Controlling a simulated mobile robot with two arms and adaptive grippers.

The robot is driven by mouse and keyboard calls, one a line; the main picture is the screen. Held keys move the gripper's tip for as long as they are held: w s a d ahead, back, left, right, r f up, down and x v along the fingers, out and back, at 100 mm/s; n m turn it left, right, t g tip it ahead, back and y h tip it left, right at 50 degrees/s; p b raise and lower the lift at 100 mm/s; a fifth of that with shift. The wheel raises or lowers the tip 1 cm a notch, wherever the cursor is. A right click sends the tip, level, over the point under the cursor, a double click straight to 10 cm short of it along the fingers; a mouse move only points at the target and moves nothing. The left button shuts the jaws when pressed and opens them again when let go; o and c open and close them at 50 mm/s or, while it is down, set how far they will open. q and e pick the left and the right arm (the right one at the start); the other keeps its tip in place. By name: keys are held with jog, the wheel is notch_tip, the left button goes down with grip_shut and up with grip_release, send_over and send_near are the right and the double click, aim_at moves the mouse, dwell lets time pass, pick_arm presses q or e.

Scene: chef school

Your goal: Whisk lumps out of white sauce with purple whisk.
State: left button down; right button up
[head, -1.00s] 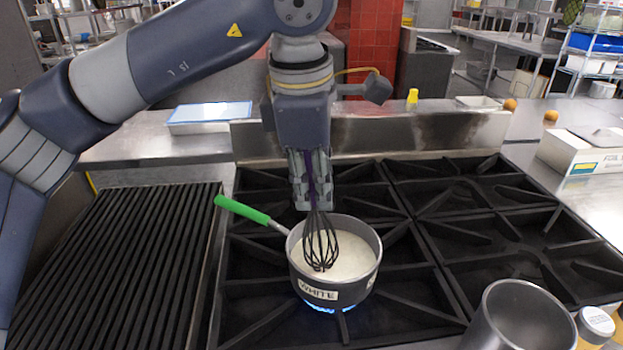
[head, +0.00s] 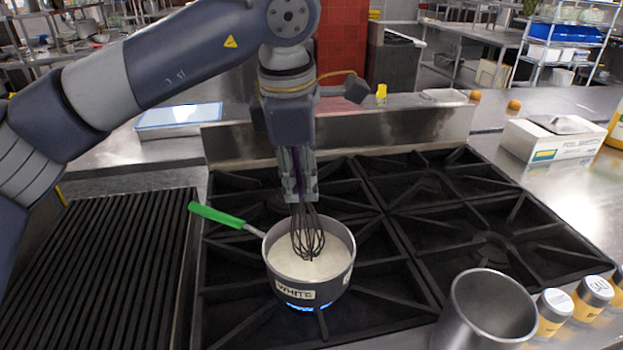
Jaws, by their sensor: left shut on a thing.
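A saucepan (head: 310,291) with a green handle and a label reading WHITE sits on a burner with a blue flame. White sauce (head: 325,262) fills part of it; I cannot make out lumps. My left gripper (head: 299,190) is above the pan, pointing down, and is shut on the whisk (head: 308,236). The whisk's purple handle shows only as a sliver between the fingers. Its dark wire head hangs upright inside the pan, with its lower end at or in the sauce. My right gripper is not in view.
A metal pot (head: 485,310) stands at the front right, beside several spice jars (head: 553,308). A ridged grill (head: 100,270) lies left of the burners. A foil box (head: 545,141) is on the right counter. The burners on the right (head: 490,240) are empty.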

pick_arm(q)
jog(key=shift+d, duration=0.15)
jog(key=p+v, duration=0.2)
jog(key=v, duration=0.1)
jog(key=w+p+v, duration=0.1)
jog(key=p+v, duration=0.2)
jog(key=v, duration=0.1)
jog(key=w+p+v, duration=0.1)
jog(key=p+v, duration=0.2)
jog(key=shift+d+r, duration=0.3)
jog(key=shift+r, duration=0.1)
jog(key=shift+f, duration=0.1)
